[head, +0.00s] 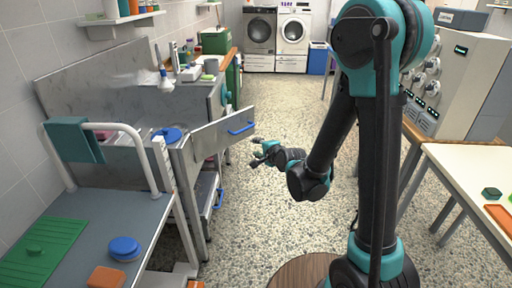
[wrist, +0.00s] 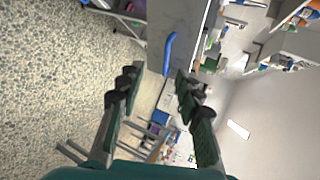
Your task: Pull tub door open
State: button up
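The grey metal tub door (head: 212,139) stands out at an angle from the front of the tub (head: 118,82), at the left of the head view. It has a blue bar handle (head: 241,128) near its free end. The handle (wrist: 168,52) also shows in the wrist view, on the grey door panel (wrist: 180,18), beyond and roughly between my fingers. My gripper (head: 259,153) is just right of and below the door's free end in the head view. Its fingers (wrist: 156,78) are spread with nothing between them, apart from the handle.
A blue-handled lower front (head: 218,198) sits under the tub. A grey table (head: 90,222) with a green board (head: 42,252) stands at the near left. A white table (head: 470,185) is at the right. The speckled floor (head: 285,105) between is clear.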

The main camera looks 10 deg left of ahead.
jog(key=shift+s+d+r, duration=0.15)
jog(key=shift+s+d, duration=0.1)
jog(key=shift+s, duration=0.4)
jog(key=shift+s+d+r, duration=0.15)
jog(key=shift+s+d, duration=0.1)
jog(key=shift+s, duration=0.4)
